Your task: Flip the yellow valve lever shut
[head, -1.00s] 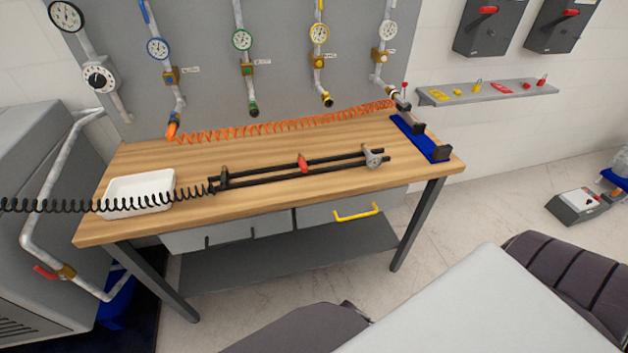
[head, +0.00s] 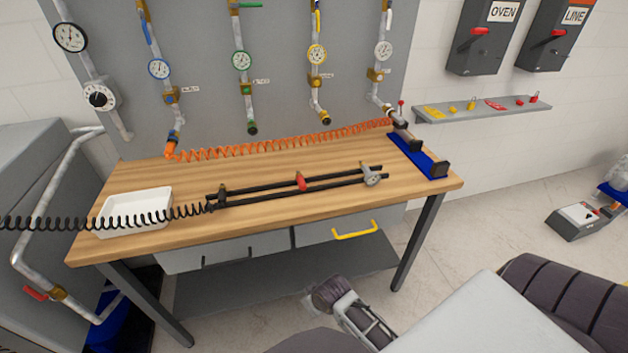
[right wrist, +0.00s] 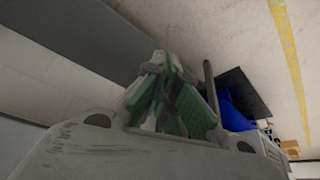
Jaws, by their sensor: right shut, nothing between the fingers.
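The yellow valve lever (head: 317,20) is at the top of the head view, upright along the pipe above the yellow-rimmed gauge (head: 317,55). Its upper end is close to the picture's top edge. My right gripper (right wrist: 172,95) shows in the right wrist view with its green-padded fingers together and nothing between them. In the head view part of my right arm shows low in front of the bench, far below and away from the lever. My left gripper is in neither view.
Neighbouring pipes carry a blue lever (head: 146,30) and a green lever (head: 250,5), the green one lying sideways. A wooden bench (head: 270,215) stands before the panel, with a white tray (head: 135,228), black rails, an orange coiled hose (head: 270,143) and a blue-based fixture (head: 425,163).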

